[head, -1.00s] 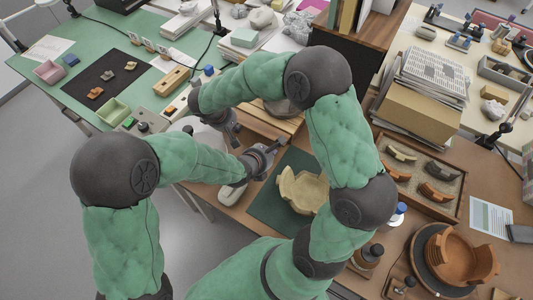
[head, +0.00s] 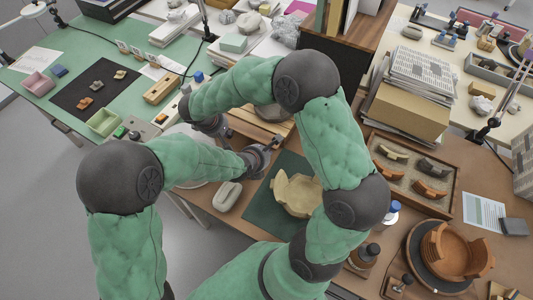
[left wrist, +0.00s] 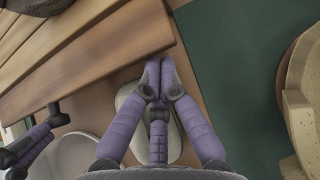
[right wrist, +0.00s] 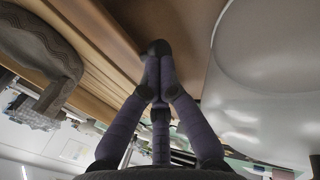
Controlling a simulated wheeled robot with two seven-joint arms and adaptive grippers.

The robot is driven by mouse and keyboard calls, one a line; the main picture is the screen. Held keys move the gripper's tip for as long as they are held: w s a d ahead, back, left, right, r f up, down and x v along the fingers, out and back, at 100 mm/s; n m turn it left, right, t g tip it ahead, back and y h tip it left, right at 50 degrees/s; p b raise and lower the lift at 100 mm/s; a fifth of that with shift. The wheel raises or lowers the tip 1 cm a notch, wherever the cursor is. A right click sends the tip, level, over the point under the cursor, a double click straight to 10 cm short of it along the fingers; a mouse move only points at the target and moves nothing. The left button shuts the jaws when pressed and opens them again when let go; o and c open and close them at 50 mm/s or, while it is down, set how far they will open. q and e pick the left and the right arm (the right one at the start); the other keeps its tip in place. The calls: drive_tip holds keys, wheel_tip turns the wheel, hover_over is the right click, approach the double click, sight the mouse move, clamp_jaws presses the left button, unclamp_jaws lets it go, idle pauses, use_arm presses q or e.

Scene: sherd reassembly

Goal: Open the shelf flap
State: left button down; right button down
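A low wooden shelf unit (head: 278,128) stands behind the green mat, partly hidden by my arms. Its long front board, which looks like the flap (left wrist: 112,62), crosses the left wrist view and looks closed. My left gripper (head: 274,144) is at the board's front edge; its fingertips (left wrist: 160,66) are together, with nothing seen between them. I cannot tell whether they touch the board. My right gripper (head: 226,132) is at the shelf's left end. Its fingertips (right wrist: 158,48) are also together and empty, close to a wooden board (right wrist: 105,50).
A cream pot (head: 297,194) with a broken rim stands on a dark green mat (head: 262,212). A grey-white rounded object (head: 228,195) lies left of it. A sherd tray (head: 403,157) and a brown bowl (head: 450,262) are at the right. A white round surface (right wrist: 270,60) is near my right gripper.

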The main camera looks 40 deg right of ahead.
drive_tip(key=shift+s+f, duration=0.45)
drive_tip(key=shift+f, duration=0.25)
drive_tip(key=c, duration=1)
unclamp_jaws()
drive_tip(key=shift+w, duration=0.25)
drive_tip(key=shift+w+r, duration=0.1)
drive_tip(key=shift+r, duration=0.1)
drive_tip(key=shift+d+r, duration=0.15)
